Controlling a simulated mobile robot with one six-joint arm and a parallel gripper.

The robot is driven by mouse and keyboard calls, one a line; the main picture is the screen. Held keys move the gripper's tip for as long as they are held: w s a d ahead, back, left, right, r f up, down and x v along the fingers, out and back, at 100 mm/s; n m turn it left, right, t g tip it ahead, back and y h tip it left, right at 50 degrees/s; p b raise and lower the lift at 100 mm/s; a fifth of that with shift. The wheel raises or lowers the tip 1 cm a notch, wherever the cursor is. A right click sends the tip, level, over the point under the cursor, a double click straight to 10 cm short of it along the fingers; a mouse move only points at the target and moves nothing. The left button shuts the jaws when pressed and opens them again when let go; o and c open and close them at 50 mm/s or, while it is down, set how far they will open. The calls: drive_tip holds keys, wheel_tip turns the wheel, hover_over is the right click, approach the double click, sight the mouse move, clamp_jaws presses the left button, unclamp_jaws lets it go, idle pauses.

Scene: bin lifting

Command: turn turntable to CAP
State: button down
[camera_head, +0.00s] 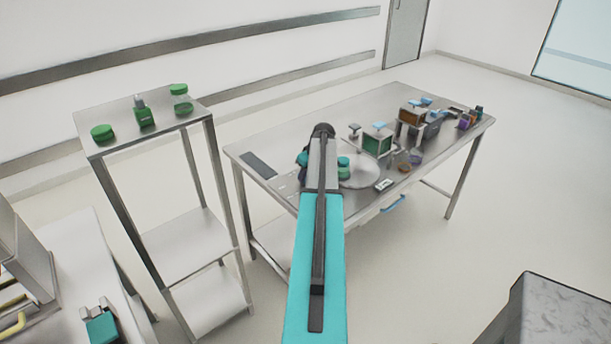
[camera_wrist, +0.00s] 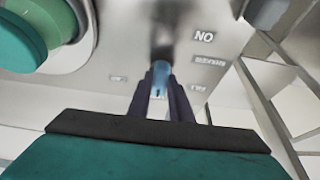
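The turntable (camera_head: 358,172) is a pale round disc on the metal table, partly hidden behind my arm in the head view. A green-capped jar (camera_head: 343,168) stands at its left side; a green jar also shows large at the upper left of the wrist view (camera_wrist: 50,30). My gripper's two dark fingers (camera_wrist: 161,88) flank a small blue knob (camera_wrist: 160,72) on a pale labelled panel (camera_wrist: 128,35). Whether they press on the knob is unclear. One label reads like "NO"; others are small and blurred, and I cannot make out CAP.
The metal table (camera_head: 270,130) also carries a green-fronted box (camera_head: 377,143), an orange-fronted box (camera_head: 410,115) and small items at right. A metal rack (camera_head: 165,125) with green-capped containers stands to the left. Open floor lies right of the table.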

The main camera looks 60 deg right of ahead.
drive_tip(key=shift+m+b, duration=0.35)
drive_tip(key=shift+m, duration=0.05)
drive_tip(key=shift+a+f+m+g+h+b, duration=0.1)
drive_tip(key=shift+m+g+h+b, duration=0.35)
drive_tip(key=shift+m+b, duration=0.5)
drive_tip(key=m+h+b, duration=0.1)
drive_tip(key=m, duration=0.2)
drive_tip(key=shift+w+a+m+g+b, duration=0.1)
drive_tip(key=shift+w+m+g+b, duration=0.05)
drive_tip(key=shift+m+g+b, duration=0.25)
drive_tip(key=m+g+h+b, duration=0.1)
drive_tip(key=m, duration=0.2)
drive_tip(key=shift+w+m+b, duration=0.15)
drive_tip(key=shift+m+b, duration=0.1)
drive_tip(key=shift+b, duration=0.05)
drive_tip(key=shift+m+g+b, duration=0.55)
drive_tip(key=shift+m, duration=0.95)
drive_tip(key=shift+a, duration=0.1)
drive_tip(key=c, duration=1.6)
unclamp_jaws()
